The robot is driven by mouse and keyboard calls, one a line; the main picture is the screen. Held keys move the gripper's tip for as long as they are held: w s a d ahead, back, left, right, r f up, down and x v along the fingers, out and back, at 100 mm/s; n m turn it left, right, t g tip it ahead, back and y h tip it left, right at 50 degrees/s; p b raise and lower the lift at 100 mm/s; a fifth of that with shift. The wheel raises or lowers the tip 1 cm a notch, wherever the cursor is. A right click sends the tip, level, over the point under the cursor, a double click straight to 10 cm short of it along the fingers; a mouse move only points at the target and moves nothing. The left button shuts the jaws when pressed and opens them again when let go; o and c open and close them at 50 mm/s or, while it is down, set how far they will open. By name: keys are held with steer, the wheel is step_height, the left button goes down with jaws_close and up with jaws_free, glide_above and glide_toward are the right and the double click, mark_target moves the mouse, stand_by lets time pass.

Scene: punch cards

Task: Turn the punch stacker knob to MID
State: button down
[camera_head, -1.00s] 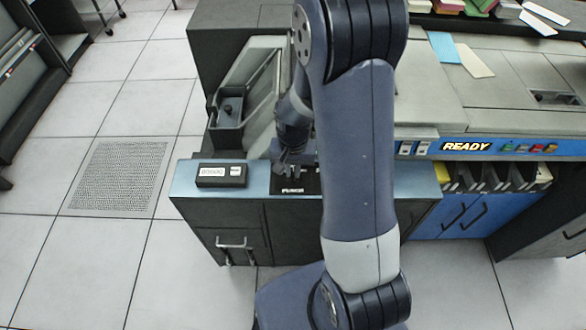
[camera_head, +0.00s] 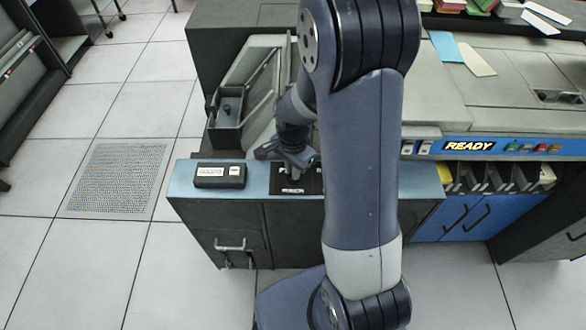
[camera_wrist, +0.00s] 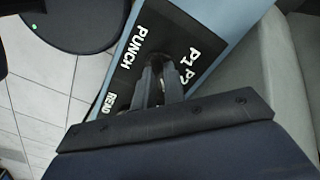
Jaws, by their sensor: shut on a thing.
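My gripper (camera_head: 293,174) reaches down to a black label panel (camera_head: 309,187) on the blue-grey counter top. The panel carries white lettering, and in the wrist view the panel (camera_wrist: 124,77) shows PUNCH, P1 and READ, with other letters partly covered. In the wrist view my gripper (camera_wrist: 160,72) has its two dark fingers close together over the middle of the panel, shut on the knob. The knob is almost wholly hidden by the fingers, so its pointer direction cannot be read. No MID label is legible.
A small black box with a white display (camera_head: 220,175) sits on the counter left of the panel. An open grey tray (camera_head: 228,115) stands behind it. A blue console strip with a lit READY sign (camera_head: 469,146) lies to the right, beyond my arm.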

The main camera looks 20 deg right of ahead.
stand_by(0.3)
steer(key=c, duration=1.5)
jaws_free()
step_height(320, 180, up, 11)
steer(key=shift+f+p, duration=0.1)
steer(key=shift+p, duration=0.2)
step_height(320, 180, down, 11)
steer(key=shift+r+b, duration=0.1)
steer(key=shift+b, duration=0.2)
